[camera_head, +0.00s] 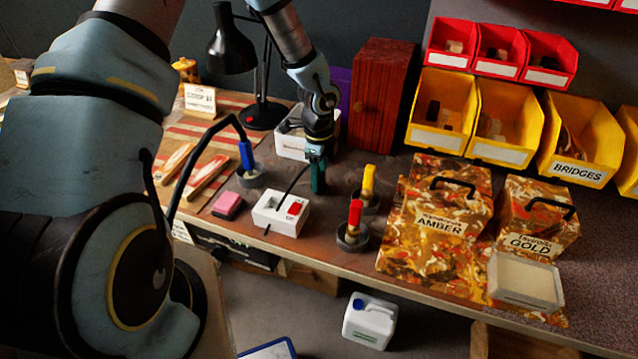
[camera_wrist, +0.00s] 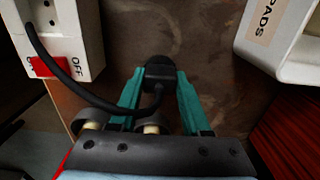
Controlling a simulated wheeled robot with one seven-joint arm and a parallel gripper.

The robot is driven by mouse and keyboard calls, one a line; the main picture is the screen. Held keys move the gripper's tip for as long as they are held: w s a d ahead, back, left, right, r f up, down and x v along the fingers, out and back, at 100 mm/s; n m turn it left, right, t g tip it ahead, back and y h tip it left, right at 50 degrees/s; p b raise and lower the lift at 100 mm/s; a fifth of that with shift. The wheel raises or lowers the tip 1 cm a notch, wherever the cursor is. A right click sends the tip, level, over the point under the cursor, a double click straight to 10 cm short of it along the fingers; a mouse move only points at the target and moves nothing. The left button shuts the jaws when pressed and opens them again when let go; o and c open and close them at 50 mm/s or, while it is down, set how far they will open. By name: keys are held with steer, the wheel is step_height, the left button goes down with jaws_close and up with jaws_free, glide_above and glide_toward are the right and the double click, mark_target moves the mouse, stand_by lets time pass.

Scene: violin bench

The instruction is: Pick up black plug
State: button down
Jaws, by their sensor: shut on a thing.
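My gripper (camera_head: 318,178) points down over the bench, just right of and behind the white switch box (camera_head: 270,214). In the wrist view its two teal fingers (camera_wrist: 159,90) are shut on the black plug (camera_wrist: 160,70). The plug's black cord (camera_wrist: 66,83) loops back from it and runs left past the white box (camera_wrist: 84,30) with its red switch. In the head view the fingers hide the plug, and the cord (camera_head: 296,180) runs down to the box. I cannot tell whether the plug touches the bench.
A white bin (camera_head: 290,146) labelled PADS stands close behind the gripper. Tools in round holders, one red-handled (camera_head: 355,214), one yellow-handled (camera_head: 368,182) and one blue-handled (camera_head: 246,155), stand nearby. A pink block (camera_head: 228,204) lies left. Amber (camera_head: 440,215) and gold boxes stand right.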

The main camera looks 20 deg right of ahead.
steer(key=shift+r, duration=0.1)
step_height(320, 180, up, 10)
steer(key=shift+f+b, duration=0.1)
steer(key=shift+b, duration=0.7)
stand_by(0.5)
